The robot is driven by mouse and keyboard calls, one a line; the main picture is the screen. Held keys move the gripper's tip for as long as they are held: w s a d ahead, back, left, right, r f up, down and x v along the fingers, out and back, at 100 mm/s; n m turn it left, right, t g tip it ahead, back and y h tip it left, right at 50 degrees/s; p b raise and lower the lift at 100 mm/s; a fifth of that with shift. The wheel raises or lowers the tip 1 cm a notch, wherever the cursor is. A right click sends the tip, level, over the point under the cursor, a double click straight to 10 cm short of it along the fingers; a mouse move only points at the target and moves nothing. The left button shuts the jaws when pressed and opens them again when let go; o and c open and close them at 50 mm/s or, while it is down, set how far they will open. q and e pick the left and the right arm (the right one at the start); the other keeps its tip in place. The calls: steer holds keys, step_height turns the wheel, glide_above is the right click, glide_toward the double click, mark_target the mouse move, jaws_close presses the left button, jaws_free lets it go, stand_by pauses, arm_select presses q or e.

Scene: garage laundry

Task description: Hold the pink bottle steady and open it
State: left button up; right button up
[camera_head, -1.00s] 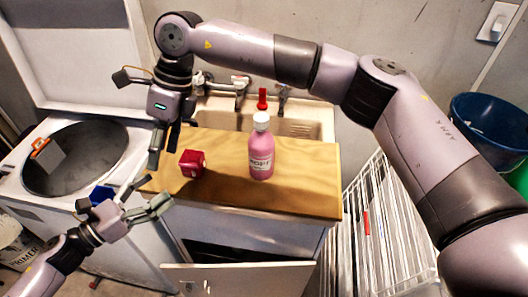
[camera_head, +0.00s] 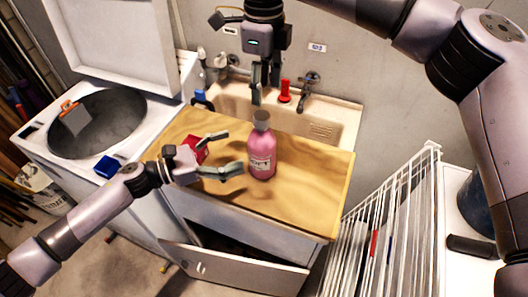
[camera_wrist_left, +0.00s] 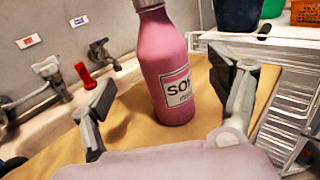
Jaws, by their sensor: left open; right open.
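The pink bottle (camera_head: 262,155) stands upright on the wooden counter (camera_head: 315,180), with a pale label and a greyish cap (camera_head: 261,120). My left gripper (camera_head: 236,152) is open, just left of the bottle and low over the counter. In the left wrist view the bottle (camera_wrist_left: 172,65) stands ahead, between the spread fingers (camera_wrist_left: 165,108), apart from them; its top is cut off there. My right gripper (camera_head: 264,92) is open, pointing down just above the cap. I cannot tell whether its fingers touch the cap.
A red cube (camera_head: 197,150) sits on the counter behind my left gripper. A sink (camera_head: 325,120) with taps and a red object (camera_head: 285,92) lies behind. A white washer (camera_head: 35,135) with a blue block (camera_head: 109,167) is left. A white drying rack (camera_head: 385,215) stands right.

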mark_target(249, 144)
arm_select(q)
steer(key=x, duration=0.8)
steer(key=shift+r, duration=0.1)
arm_select(e)
steer(key=shift+s+a+r, duration=0.1)
steer(key=shift+s+a, duration=0.1)
steer(key=shift+a, duration=0.1)
arm_select(q)
steer(key=shift+w+d, duration=0.15)
steer(key=shift+d, duration=0.35)
arm_select(e)
steer(key=shift+w+d, duration=0.1)
steer(key=shift+d, duration=0.1)
arm_select(q)
steer(key=shift+a, duration=0.1)
arm_select(e)
steer(key=shift+a, duration=0.1)
